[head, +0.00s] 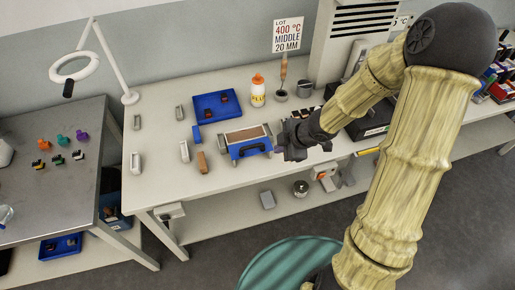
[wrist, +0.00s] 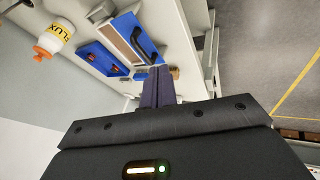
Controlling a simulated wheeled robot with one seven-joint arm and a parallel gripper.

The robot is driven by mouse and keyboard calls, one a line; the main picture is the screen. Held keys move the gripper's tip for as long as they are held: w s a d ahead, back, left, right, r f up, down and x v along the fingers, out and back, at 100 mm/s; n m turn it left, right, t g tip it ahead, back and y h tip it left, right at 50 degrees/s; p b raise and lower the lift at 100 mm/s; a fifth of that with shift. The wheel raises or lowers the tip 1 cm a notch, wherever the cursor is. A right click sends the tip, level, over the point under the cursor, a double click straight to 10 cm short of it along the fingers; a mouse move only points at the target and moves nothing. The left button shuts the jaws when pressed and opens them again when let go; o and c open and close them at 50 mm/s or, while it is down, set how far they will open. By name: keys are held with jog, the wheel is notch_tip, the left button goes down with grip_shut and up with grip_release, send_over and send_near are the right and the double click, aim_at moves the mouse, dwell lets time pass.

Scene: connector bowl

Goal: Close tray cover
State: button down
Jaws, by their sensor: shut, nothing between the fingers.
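A blue unit with a brown panel and a dark handle (head: 249,150) stands near the front of the white bench; it also shows in the wrist view (wrist: 113,24). I take it for the tray with its cover; I cannot tell how far the cover is open. My gripper (head: 283,154) is just right of it in the head view, over the bench. In the wrist view my dark fingers (wrist: 158,71) are together with nothing between them, pointing toward the handle side. I cannot tell whether they touch the unit.
A flat blue tray (head: 205,113) with small dark parts lies behind, to the left. A flux bottle (head: 258,91) with an orange cap and a sign (head: 288,35) stand farther back. Several grey and brown blocks lie left of the unit. A black case (head: 372,129) is at the right.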

jog(key=shift+a+f+n+y, duration=0.1)
jog(key=shift+a+n+y, duration=0.3)
jog(key=shift+a+n, duration=0.2)
jog(key=shift+f, duration=0.1)
jog(key=w+a+f+b, duration=0.4)
jog(key=w+f, duration=0.3)
jog(key=f, duration=0.2)
jog(key=shift+a, duration=0.8)
